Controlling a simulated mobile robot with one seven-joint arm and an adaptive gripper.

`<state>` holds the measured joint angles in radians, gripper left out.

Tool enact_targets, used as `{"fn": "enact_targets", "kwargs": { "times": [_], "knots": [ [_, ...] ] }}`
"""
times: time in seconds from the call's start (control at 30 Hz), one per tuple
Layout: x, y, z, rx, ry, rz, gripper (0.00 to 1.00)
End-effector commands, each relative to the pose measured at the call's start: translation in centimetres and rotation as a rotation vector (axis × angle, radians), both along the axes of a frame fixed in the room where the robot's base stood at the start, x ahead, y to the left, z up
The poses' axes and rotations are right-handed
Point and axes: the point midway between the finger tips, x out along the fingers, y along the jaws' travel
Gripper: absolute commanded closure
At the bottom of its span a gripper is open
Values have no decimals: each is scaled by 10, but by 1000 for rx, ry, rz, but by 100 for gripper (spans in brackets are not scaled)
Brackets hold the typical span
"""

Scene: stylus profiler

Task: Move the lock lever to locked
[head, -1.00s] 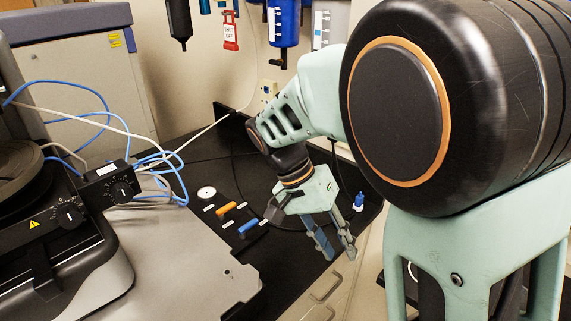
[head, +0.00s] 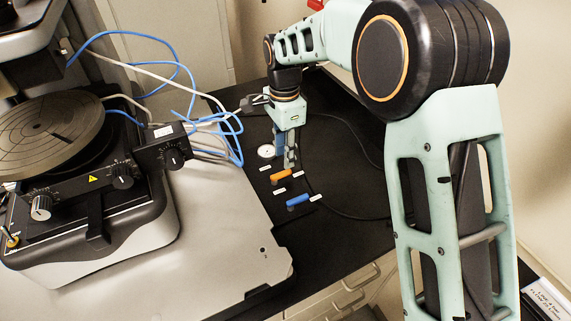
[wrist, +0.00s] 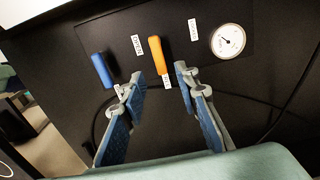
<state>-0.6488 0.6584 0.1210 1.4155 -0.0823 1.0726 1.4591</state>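On the dark panel are an orange lever (head: 281,176) and a blue lever (head: 298,200), each with small white labels at its ends. My gripper (wrist: 158,84) is open and empty, with no visible contact. In the head view my gripper (head: 288,158) points down just beyond the orange lever.
A round white dial gauge (wrist: 228,41) is right of the orange lever; it also shows in the head view (head: 267,151). The profiler (head: 95,190) with its round stage and knobs stands left, on a grey plate (head: 200,230). Blue and white cables run behind. A dark cable crosses the bench.

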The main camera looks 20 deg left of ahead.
Motion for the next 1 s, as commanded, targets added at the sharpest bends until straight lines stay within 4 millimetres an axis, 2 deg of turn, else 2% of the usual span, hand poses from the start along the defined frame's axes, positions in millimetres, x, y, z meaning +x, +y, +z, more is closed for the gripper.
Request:
{"fn": "enact_targets", "kwargs": {
  "times": [0.1, 0.3, 0.47, 0.7, 1.0],
  "knots": [
    [-1, -1, -23, -3, 2, 1, 71],
    [0, -1, -49, -2, 0, 0, 71],
    [0, -1, -57, -1, -1, 0, 71],
    [0, -1, -58, -1, -1, 0, 71],
    [0, -1, -57, -1, -1, 0, 100]
  ]
}}
